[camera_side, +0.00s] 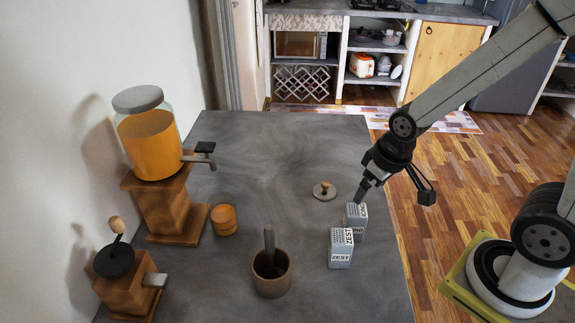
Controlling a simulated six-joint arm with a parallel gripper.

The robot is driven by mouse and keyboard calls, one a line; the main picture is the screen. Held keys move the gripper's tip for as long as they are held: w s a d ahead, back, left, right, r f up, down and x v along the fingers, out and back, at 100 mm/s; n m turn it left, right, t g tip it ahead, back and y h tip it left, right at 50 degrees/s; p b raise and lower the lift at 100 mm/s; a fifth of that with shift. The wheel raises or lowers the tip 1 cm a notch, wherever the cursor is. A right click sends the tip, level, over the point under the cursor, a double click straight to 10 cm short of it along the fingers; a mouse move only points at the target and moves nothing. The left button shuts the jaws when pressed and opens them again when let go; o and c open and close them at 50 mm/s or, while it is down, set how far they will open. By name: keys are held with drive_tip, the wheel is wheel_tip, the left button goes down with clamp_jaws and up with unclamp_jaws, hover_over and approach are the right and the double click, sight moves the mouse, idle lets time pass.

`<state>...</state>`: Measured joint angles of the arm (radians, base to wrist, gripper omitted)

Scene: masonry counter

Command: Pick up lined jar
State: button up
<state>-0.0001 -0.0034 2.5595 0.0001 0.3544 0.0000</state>
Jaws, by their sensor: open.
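A small round orange-brown jar (223,221) with a band line around it stands upright on the grey counter (290,150), left of the middle. It is the thing that best fits the lined jar. My gripper (394,194) is open and empty near the counter's right edge, above and beside the farther of two grey boxes. It is well to the right of the jar and apart from it. Nothing hides the jar.
Two grey boxes, the nearer (341,250) marked ZEST, the other (356,216) behind it, stand at the right. A brown mortar (271,279) with pestle, a knobbed disc (324,192), a grinder (127,287) and a drink dispenser (150,145) surround the jar. The counter's back middle is clear.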

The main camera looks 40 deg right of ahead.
drive_tip(key=a+r+m, duration=0.1)
drive_tip(key=w+a+r+m+y, duration=0.1)
drive_tip(key=a+r+m+g, duration=0.1)
drive_tip(key=r, duration=0.1)
drive_tip(key=shift+w+y, duration=0.15)
drive_tip(key=shift+y, duration=0.25)
drive_tip(key=w+a+m+y, duration=0.6)
drive_tip(key=a+m, duration=0.2)
drive_tip(key=m, duration=0.1)
drive_tip(key=m+t+y, duration=0.3)
drive_tip(key=m+y, duration=0.2)
drive_tip(key=m, duration=0.5)
hover_over(234, 203)
drive_tip(key=s+d, duration=0.2)
drive_tip(key=d, duration=0.3)
drive_tip(key=f, duration=0.2)
drive_tip(key=w+f, duration=0.1)
drive_tip(key=f, duration=0.5)
drive_tip(key=shift+w+a, duration=0.15)
drive_tip(key=shift+a, duration=0.05)
drive_tip(key=shift+x, duration=3.95)
drive_tip(key=shift+w+d, duration=0.1)
